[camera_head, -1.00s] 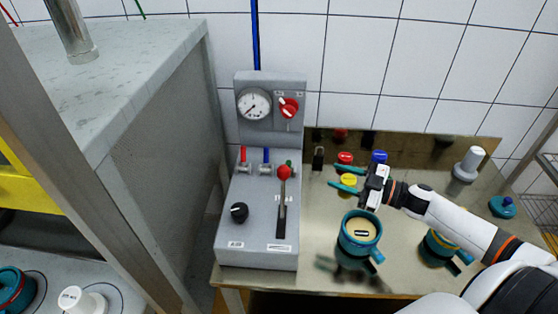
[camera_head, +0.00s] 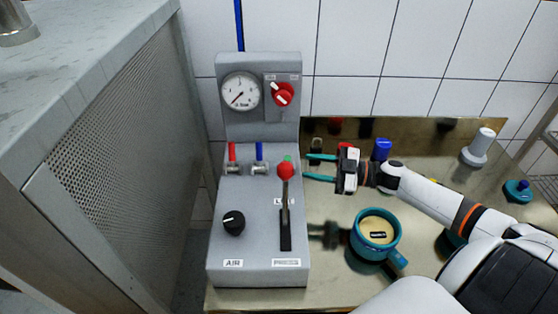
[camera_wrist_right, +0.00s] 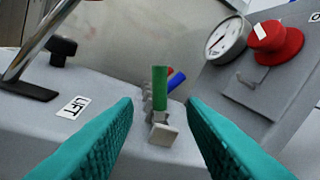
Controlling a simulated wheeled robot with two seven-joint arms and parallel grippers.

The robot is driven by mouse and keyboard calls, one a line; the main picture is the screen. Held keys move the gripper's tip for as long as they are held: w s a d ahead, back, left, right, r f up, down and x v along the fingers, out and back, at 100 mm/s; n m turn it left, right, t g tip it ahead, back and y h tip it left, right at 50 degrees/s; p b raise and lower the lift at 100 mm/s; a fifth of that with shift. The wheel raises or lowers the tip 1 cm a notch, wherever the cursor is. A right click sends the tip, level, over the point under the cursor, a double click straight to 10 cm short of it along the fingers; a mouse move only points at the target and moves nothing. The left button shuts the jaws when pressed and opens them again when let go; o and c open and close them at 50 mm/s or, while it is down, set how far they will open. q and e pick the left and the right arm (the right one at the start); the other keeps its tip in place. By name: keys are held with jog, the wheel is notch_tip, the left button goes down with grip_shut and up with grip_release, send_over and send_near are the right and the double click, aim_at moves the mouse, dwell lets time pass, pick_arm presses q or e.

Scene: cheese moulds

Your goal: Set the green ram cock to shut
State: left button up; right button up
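The green ram cock (camera_wrist_right: 160,82) stands upright on the grey control box (camera_head: 255,262), the nearest of the row of cocks in the right wrist view. In the head view only its green top (camera_head: 288,158) shows, behind the red lever knob (camera_head: 285,170). My right gripper (camera_head: 318,167) is open and points left at the cock from the right side of the box. In the right wrist view its two teal fingers (camera_wrist_right: 165,135) stand apart on either side of the cock, not touching it. My left gripper is not in view.
Red (camera_head: 232,152) and blue (camera_head: 259,152) cocks stand left of the green one. The lift lever (camera_head: 285,212) rises in front of it. A gauge (camera_head: 241,91) and red knob (camera_head: 282,94) are above. A teal mould (camera_head: 364,242) stands on the steel table.

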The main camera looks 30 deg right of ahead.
jog(key=p+x, duration=0.2)
jog(key=x, duration=0.6)
jog(key=shift+r, duration=0.1)
jog(key=shift+w+a, duration=0.3)
jog(key=shift+a, duration=0.15)
grip_shut()
